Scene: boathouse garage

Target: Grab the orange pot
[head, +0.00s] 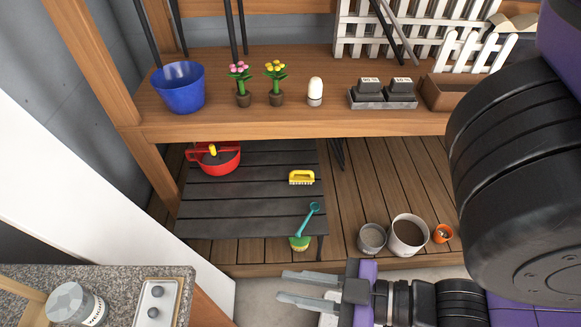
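The orange pot (442,233) is small and stands on the lower wooden deck, at the right end of a row of pots. Something small and pale shows inside it. A larger white pot (408,236) with a brown inside stands close on its left. My gripper (283,286) is in front of the deck, left of the orange pot and nearer to me, pointing left. Its two fingers are apart with nothing between them. My arm spans the lower right, and its large dark joint is just right of the orange pot.
A grey pot (372,239) stands left of the white one. A dark slatted table (250,212) holds a red container (219,160), a yellow brush (301,177) and a teal-handled tool (306,222). The wooden shelf (230,121) overhangs the deck. A granite counter (120,276) is at lower left.

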